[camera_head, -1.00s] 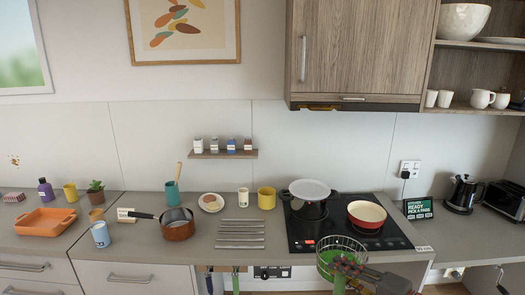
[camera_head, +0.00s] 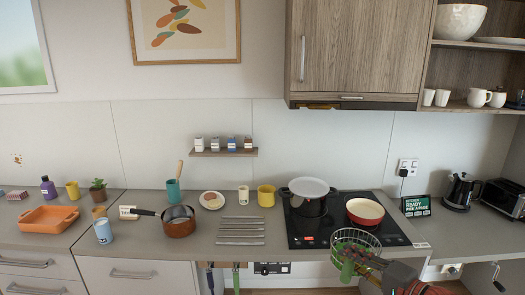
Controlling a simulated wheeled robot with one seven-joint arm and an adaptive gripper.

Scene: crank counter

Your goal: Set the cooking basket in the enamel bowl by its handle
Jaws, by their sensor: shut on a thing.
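The cooking basket (camera_head: 355,235) is a round wire basket at the front edge of the counter, in front of the hob. My gripper (camera_head: 362,258) is shut on its handle and reaches in from the lower right; the handle is mostly hidden by the fingers. A green part shows at the basket's near side. The enamel bowl (camera_head: 365,212), red outside and cream inside, sits on the right of the black hob. In the picture the basket is just below and slightly left of the bowl, apart from it.
A black pot with a pale lid (camera_head: 308,189) stands on the hob (camera_head: 310,240), left of the bowl. A small green-screened sign (camera_head: 416,206) and a kettle (camera_head: 461,193) stand to the right. A copper pan (camera_head: 178,226) and several metal bars (camera_head: 241,231) lie left.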

